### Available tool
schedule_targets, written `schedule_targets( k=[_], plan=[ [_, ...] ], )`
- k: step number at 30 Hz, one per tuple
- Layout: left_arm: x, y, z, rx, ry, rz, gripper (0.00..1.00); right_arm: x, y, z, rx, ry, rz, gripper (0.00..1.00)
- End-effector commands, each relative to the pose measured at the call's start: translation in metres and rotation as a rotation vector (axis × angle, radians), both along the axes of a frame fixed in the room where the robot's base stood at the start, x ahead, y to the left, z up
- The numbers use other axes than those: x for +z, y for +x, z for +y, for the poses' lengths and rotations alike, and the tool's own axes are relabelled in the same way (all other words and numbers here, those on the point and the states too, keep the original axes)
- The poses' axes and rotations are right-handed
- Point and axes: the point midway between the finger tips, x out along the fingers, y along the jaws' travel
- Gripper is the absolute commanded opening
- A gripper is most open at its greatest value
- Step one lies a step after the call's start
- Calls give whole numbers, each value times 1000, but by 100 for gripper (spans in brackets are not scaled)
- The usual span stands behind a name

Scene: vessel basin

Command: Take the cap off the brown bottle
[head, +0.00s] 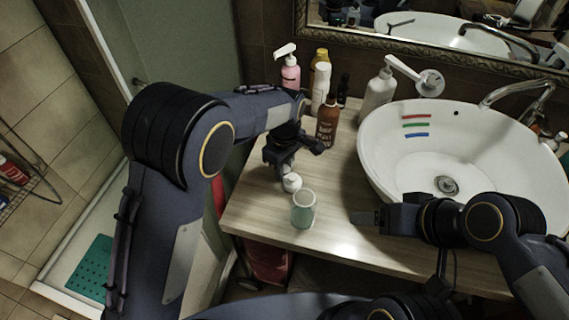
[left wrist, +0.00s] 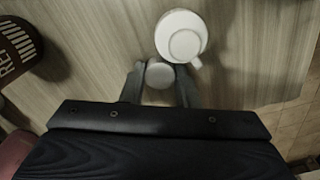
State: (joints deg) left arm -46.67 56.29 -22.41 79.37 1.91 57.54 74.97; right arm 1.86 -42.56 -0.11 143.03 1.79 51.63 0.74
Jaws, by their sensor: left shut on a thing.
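The brown bottle (head: 327,122) stands upright on the counter among other bottles, right of my left gripper (head: 287,166). In the left wrist view its brown side with white lettering (left wrist: 14,48) shows at the left edge. My left gripper is shut on a small white round piece (left wrist: 160,75), low over the counter and apart from the bottle. I cannot tell whether this piece is the bottle's cap. A white rounded object with a small tab (left wrist: 182,38) is just beyond the fingertips; a white object (head: 292,183) shows below the gripper in the head view. My right gripper (head: 366,217) is over the counter's front; its finger gap is unclear.
A pale green cup (head: 303,209) stands near the front edge of the wooden counter (head: 258,210). A pink pump bottle (head: 290,75), a white bottle (head: 320,88) and a white pump bottle (head: 377,97) stand behind. The white basin (head: 385,165) fills the right side.

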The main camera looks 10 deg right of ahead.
Motion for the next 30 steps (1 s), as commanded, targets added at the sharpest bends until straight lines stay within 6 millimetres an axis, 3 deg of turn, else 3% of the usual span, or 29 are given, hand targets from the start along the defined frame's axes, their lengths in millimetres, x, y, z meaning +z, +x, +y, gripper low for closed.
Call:
schedule_targets(
  k=[10, 11, 16, 25, 30],
  plan=[
    [-4, 0, 0, 0, -1, -1, 0, -3, 0, 0, 0, 0, 0, 72],
    [-4, 0, 0, 0, -1, -1, 29, -3, 0, 0, 0, 0, 0, 72],
    [-3, 0, 0, 0, -1, -1, 50, -2, 0, 0, 0, 0, 0, 72],
    [0, 0, 0, 0, -1, -1, 50, 0, 0, 0, 0, 0, 0, 72],
    [19, 1, -1, 0, -4, -4, 50, -1, 0, 0, 0, 0, 0, 72]
  ],
)
